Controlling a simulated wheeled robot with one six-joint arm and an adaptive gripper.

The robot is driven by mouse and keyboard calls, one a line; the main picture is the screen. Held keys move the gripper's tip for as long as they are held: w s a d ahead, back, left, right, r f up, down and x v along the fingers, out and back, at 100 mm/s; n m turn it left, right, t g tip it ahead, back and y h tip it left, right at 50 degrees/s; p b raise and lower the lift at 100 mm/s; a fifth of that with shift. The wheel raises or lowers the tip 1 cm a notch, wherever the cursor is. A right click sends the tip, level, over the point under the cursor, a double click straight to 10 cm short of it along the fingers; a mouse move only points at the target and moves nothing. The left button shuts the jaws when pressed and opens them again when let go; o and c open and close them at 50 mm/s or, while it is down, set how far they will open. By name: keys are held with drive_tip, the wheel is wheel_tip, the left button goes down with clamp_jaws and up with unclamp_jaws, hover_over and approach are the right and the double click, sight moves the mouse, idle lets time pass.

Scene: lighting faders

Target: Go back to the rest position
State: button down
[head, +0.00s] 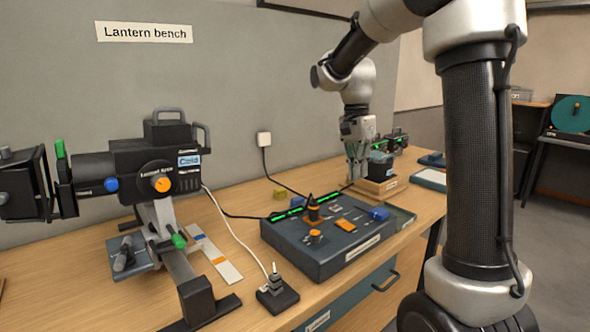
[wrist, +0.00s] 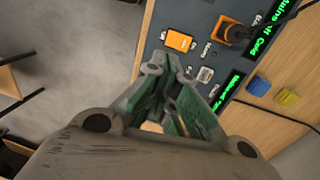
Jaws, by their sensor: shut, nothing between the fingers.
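My gripper (head: 357,178) is shut and empty. In the head view it points down at the far right end of the dark lighting console (head: 320,267), near a small dark block on a wooden stand (head: 377,188). I cannot tell whether it touches anything there. In the wrist view the closed green-grey fingers (wrist: 166,66) show against the console's panel (wrist: 190,15). The console bears an orange-based knob (wrist: 228,30), an orange block (wrist: 179,39) and lit green displays. Its lower part is hidden behind my fingers.
A stage lantern (head: 155,165) stands at the left of the wooden bench. A small black switch box (head: 277,295) with a white cable sits at the front edge. A yellow block (head: 280,193) lies behind the console. Open floor (head: 560,230) lies to the right.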

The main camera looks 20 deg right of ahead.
drive_tip(key=s+a+r+n+t, duration=0.1)
drive_tip(key=s+n+t, duration=0.4)
drive_tip(key=s+n, duration=0.8)
drive_tip(key=s, duration=1)
drive_tip(key=shift+a+r+n+t+y, duration=0.25)
drive_tip(key=shift+a+n+t+y, duration=0.05)
